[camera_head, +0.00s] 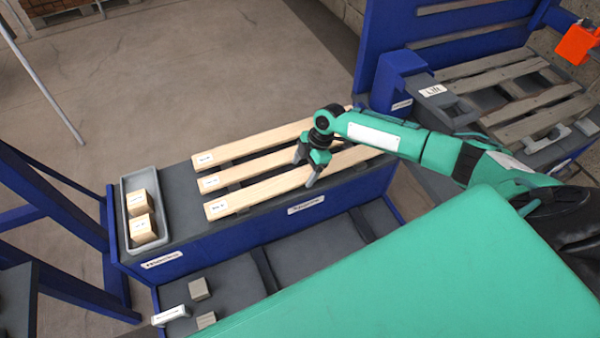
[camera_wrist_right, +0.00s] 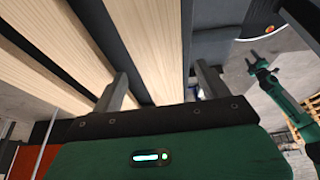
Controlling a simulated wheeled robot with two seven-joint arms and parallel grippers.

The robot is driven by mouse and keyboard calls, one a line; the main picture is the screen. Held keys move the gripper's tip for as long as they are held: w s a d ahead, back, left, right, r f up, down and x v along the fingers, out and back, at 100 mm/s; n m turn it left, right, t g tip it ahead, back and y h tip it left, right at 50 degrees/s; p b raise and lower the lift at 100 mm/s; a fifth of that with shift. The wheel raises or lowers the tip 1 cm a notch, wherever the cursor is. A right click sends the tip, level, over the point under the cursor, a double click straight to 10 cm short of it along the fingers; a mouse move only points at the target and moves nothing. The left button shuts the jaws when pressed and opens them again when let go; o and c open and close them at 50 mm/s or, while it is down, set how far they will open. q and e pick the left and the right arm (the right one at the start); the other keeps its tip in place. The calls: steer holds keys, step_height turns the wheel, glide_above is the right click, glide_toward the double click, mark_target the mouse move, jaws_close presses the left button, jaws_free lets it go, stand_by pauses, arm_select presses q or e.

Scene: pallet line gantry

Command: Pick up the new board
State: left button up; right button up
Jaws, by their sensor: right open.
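Three pale, clean boards lie side by side on a dark bench top: a back board (camera_head: 250,143), a middle board (camera_head: 245,171) and a front board (camera_head: 255,192). Each has a small white label at its left end; I cannot tell which is meant. My right gripper (camera_head: 306,169) is open and empty over the front board, with its fingers toward that board's two long edges. In the right wrist view, the fingers (camera_wrist_right: 163,92) stand on either side of a board (camera_wrist_right: 155,40); contact is unclear. A small green arm end (camera_wrist_right: 261,60), seemingly my left gripper, shows there too.
A grey tray (camera_head: 127,222) with two wooden blocks sits at the bench's left end. Several small blocks (camera_head: 199,289) lie on a lower shelf. At the upper right, a worn slatted pallet (camera_head: 530,110) rests on a blue frame. Open floor (camera_head: 180,80) lies behind the bench.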

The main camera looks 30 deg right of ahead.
steer(key=shift+a+f, duration=0.2)
steer(key=shift+f, duration=0.35)
steer(key=c, duration=1.2)
steer(key=shift+r, duration=0.1)
